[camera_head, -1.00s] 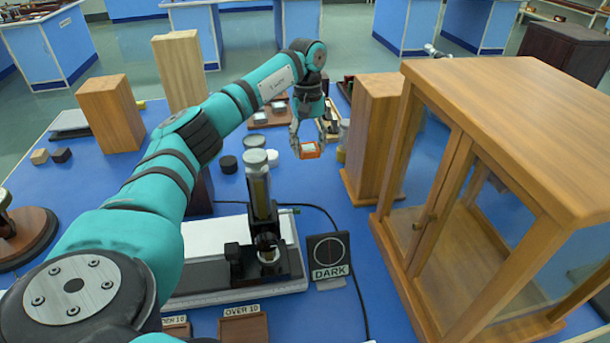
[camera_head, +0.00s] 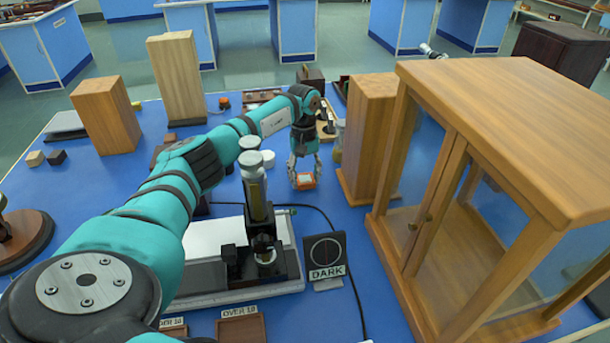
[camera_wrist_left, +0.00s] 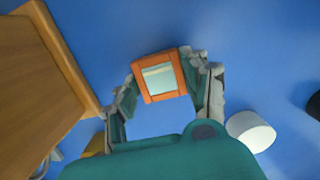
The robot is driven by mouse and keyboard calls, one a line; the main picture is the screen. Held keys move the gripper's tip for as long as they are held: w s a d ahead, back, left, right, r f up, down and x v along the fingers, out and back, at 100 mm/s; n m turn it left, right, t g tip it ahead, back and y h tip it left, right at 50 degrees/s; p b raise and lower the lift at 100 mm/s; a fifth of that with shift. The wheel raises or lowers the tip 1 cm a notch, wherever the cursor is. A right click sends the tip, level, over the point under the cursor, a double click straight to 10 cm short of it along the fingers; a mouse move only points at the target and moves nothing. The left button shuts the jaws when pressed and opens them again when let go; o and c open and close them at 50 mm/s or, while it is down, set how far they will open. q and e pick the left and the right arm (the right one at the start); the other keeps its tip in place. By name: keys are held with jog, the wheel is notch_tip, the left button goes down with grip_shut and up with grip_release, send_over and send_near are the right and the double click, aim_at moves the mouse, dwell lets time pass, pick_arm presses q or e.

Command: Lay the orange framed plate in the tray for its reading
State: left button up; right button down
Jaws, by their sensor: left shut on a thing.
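The orange framed plate (camera_head: 305,181) is a small orange square frame around a pale pane. My left gripper (camera_head: 304,178) is shut on it and holds it over the blue bench, left of a tall wooden block. In the left wrist view the plate (camera_wrist_left: 160,77) sits between the two fingertips of the gripper (camera_wrist_left: 161,80), slightly tilted in the picture. I cannot tell which tray the task means. My right gripper is not in view.
A glass-sided wooden cabinet (camera_head: 510,130) fills the right. The tall block (camera_head: 368,140) stands close to the gripper. An instrument with a column (camera_head: 256,205) and a DARK sign (camera_head: 327,260) stand nearer. A white cylinder (camera_wrist_left: 250,132) lies beside the gripper.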

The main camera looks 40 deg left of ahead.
pick_arm(q)
jog(key=shift+f, duration=0.15)
jog(key=o, duration=1.3)
jog(key=shift+c, duration=0.2)
jog(key=shift+o, duration=0.2)
notch_tip(320, 180, up, 12)
jog(key=a, duration=0.1)
jog(key=shift+w+f+b, duration=0.15)
jog(key=shift+w+b, duration=0.3)
jog(key=shift+o, duration=0.3)
jog(key=shift+t+y, duration=0.4)
jog(key=shift+y, duration=0.1)
jog(key=r, duration=0.3)
jog(key=d+r, duration=0.1)
jog(key=r, duration=0.1)
jog(key=shift+s+r, duration=0.25)
jog(key=shift+s, duration=0.05)
send_over(307, 178)
notch_tip(307, 178, down, 12)
jog(key=shift+s+a+f+p, duration=0.15)
jog(key=shift+f+p, duration=0.2)
jog(key=shift+f, duration=1)
jog(key=shift+s+f+p, duration=0.1)
jog(key=shift+f+p, duration=0.2)
jog(key=shift+f, duration=1)
